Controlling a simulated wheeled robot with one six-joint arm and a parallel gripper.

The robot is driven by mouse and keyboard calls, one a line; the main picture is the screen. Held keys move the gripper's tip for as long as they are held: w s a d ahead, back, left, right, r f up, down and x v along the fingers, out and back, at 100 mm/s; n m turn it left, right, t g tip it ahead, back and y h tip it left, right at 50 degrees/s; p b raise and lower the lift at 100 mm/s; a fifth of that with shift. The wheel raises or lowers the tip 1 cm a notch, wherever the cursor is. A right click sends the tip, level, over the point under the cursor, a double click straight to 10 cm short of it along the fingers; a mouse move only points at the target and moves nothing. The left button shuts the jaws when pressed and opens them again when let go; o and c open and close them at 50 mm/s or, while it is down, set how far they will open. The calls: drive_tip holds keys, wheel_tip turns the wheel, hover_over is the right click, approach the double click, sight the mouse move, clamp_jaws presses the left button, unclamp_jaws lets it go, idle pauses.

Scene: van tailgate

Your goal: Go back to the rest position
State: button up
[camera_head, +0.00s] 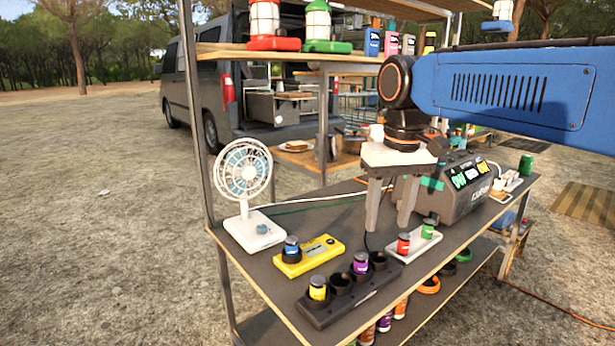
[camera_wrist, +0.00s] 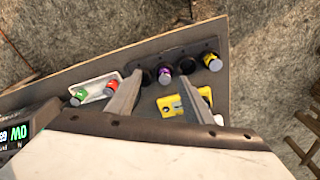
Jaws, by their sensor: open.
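My gripper (camera_head: 391,205) is open and empty, pointing down above the dark workbench (camera_head: 300,210). Its two fingers also show in the wrist view (camera_wrist: 160,100), apart, with bench top between them. In the head view it hangs behind the white tray (camera_head: 413,244), which holds a red and a green battery-like cylinder. A black holder (camera_head: 345,296) at the bench's front edge carries a yellow and a purple cylinder; its other sockets look empty. A yellow device (camera_head: 310,257) with a blue cylinder stands left of my gripper.
A white fan (camera_head: 243,190) stands on the bench's left end. A dark grey power unit (camera_head: 460,188) stands close on the right of my gripper, with a green can (camera_head: 526,165) beyond. An upper shelf (camera_head: 290,54) with lanterns and bottles runs behind, near my arm's height. A van (camera_head: 270,90) is parked behind.

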drive_tip(key=s+d+f+m+t, duration=0.1)
drive_tip(key=s+d+f, duration=0.5)
drive_tip(key=s+f, duration=0.2)
drive_tip(key=s+d+f+m+t, duration=0.1)
drive_tip(key=s+d+f+t, duration=0.1)
drive_tip(key=s+d+f, duration=0.5)
wheel_tip(320, 180, down, 5)
drive_tip(key=shift+s+r+t, duration=0.15)
drive_tip(key=shift+s+t, duration=0.15)
drive_tip(key=shift+s, duration=0.8)
clamp_jaws()
